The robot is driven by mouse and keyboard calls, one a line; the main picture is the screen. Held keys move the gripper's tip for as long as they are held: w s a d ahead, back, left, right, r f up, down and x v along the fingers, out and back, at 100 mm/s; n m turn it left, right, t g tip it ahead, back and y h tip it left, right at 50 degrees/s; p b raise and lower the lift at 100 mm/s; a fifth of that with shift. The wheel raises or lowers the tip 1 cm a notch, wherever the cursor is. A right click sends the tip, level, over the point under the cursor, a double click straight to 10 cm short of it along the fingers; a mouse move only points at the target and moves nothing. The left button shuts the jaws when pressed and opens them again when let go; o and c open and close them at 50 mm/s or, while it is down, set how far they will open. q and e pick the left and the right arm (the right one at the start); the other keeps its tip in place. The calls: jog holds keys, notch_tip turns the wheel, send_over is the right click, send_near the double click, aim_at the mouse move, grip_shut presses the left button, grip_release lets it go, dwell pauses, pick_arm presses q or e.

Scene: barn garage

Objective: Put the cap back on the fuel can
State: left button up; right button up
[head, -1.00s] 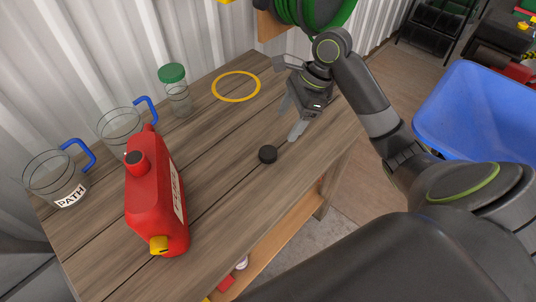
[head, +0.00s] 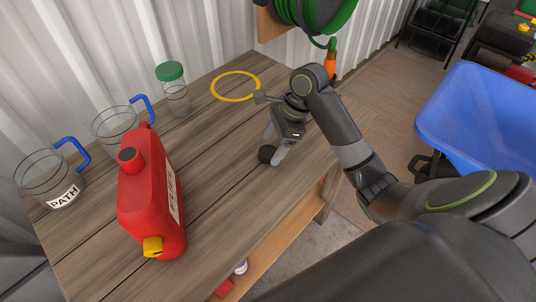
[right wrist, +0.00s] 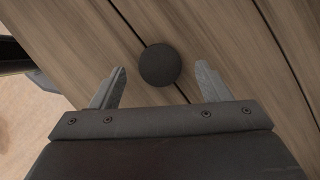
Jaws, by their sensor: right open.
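The red fuel can (head: 148,205) stands upright on the wooden table at the left. It has a yellow spout (head: 152,247) at the front and a dark round top on its neck (head: 130,158); I cannot tell whether that is an opening. A small black round cap (head: 266,155) lies on the table, right of the can. My right gripper (head: 272,147) is open at the cap, pointing down. In the right wrist view the cap (right wrist: 160,65) lies between and just ahead of the two open fingers (right wrist: 160,88). My left gripper is not in view.
Two clear jugs with blue handles (head: 52,180) (head: 118,130) and a green-lidded jar (head: 174,90) stand at the back left. A yellow ring (head: 236,73) lies at the back. The wood between can and cap is clear. A blue bin (head: 480,120) stands right of the table.

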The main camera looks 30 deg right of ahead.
aim_at(271, 151)
jog(key=shift+w+a+f, duration=0.1)
jog(key=shift+a+f, duration=0.15)
jog(key=shift+f, duration=0.45)
jog(key=shift+a+f, duration=0.1)
jog(key=shift+f, duration=0.05)
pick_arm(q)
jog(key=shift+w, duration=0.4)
